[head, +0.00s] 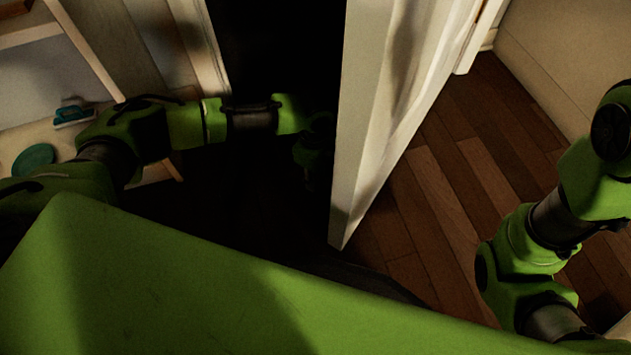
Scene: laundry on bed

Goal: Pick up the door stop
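I cannot make out a door stop in the head view. My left arm reaches from the left across the dark doorway, and my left gripper (314,176) hangs at its end in deep shadow, just left of the door's edge. Its fingers are too dark to tell whether they are open or shut, or whether they hold anything. My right arm shows at the right, but its gripper is out of the picture. The floor under my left gripper is hidden in the dark.
A white door (388,95) stands open close to my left gripper. Brown wooden floor (440,205) lies clear to its right, up to a pale wall (565,50). At the left, a shelf unit holds a teal round thing (34,159) and a small blue-and-white thing (73,113).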

